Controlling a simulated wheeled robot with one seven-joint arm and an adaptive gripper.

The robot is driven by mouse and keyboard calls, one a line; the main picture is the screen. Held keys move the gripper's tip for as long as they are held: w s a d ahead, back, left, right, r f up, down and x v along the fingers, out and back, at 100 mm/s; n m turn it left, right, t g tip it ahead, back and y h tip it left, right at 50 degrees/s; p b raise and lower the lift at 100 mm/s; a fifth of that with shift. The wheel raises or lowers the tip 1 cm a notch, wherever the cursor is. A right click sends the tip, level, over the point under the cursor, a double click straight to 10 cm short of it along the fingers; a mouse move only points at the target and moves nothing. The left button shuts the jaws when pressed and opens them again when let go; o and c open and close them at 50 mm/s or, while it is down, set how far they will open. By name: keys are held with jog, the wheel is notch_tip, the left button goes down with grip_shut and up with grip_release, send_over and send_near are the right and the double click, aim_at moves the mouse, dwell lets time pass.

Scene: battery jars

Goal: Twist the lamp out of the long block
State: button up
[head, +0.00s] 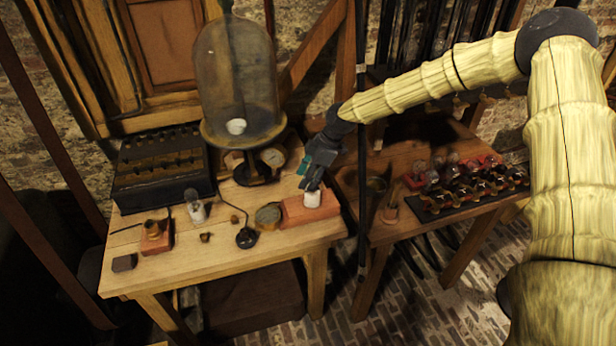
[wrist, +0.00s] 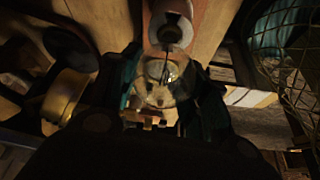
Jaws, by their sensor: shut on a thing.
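The long block (head: 290,212) is a reddish bar lying at the right front of the light wooden table. Its red surface also shows in the wrist view (wrist: 199,12). A white round socket (head: 312,199) sits on its right part. My gripper (head: 314,180) points down over this socket. In the wrist view the clear glass lamp (wrist: 165,80) is between my fingers, and my gripper is shut on it. The lamp is in line with the pale socket (wrist: 170,27) on the block. I cannot tell how far its base sits in the socket.
A glass bell jar (head: 235,75) on a stand is behind the block. A round tin (head: 268,215) and a black key-like piece (head: 246,238) lie left of it. A dark ribbed box (head: 165,165) stands at the back left. A second table on the right holds a rack (head: 470,192) of bulbs.

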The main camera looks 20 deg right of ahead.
jog(key=shift+r+p, duration=0.6)
jog(key=shift+r, duration=0.65)
dwell(0.4)
jog(key=shift+r+p, duration=1.15)
jog(key=shift+r, duration=1.3)
jog(key=shift+a, duration=0.1)
